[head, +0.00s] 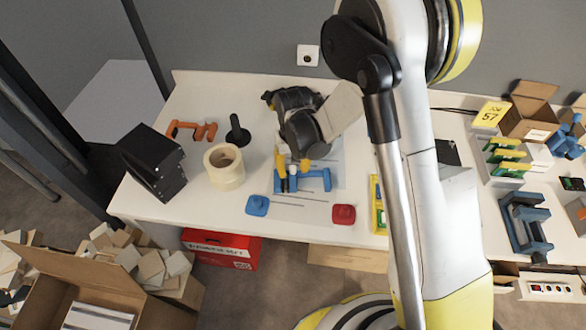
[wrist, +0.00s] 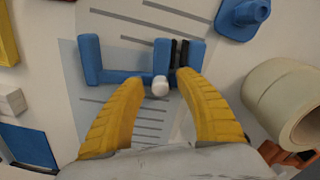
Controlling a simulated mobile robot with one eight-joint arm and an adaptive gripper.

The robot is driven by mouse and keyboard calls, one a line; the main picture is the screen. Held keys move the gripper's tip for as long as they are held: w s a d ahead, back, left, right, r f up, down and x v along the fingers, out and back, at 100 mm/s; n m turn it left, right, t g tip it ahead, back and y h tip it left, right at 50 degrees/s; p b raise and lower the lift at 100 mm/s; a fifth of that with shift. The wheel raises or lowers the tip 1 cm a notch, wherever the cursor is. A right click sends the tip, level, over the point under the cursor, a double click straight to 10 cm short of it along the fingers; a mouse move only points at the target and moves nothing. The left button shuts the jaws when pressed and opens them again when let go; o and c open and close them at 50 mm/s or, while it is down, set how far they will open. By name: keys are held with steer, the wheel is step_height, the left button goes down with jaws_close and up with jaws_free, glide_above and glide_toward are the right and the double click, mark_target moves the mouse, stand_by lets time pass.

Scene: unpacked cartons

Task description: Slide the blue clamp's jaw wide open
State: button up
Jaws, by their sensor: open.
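The blue clamp (head: 314,184) lies on a sheet on the white table. In the wrist view the clamp's bar (wrist: 122,77) runs across the upper middle, with an upright end block (wrist: 90,55) at the left. At the right, two blue jaws stand close together, black pads facing across a narrow gap. A white-tipped knob (wrist: 160,86) sticks out from the left one of these, the jaw (wrist: 161,55). My gripper (wrist: 160,82) is open, its yellow fingers on either side of the knob. My gripper (head: 292,161) is over the clamp's left part in the head view. Contact is unclear.
A cream tape roll (head: 224,172), black stand (head: 237,131), orange clamp (head: 190,130) and black box (head: 152,165) stand to the left. A blue piece (head: 257,205) and a red piece (head: 343,214) lie near the front edge. A yellow-edged case (head: 379,205) is at the right.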

mark_target(318, 173)
jaws_close()
steer(key=d, duration=0.4)
steer(key=d+b, duration=0.1)
steer(key=d, duration=0.2)
steer(key=shift+s+d, duration=0.2)
steer(key=shift+d, duration=0.15)
jaws_free()
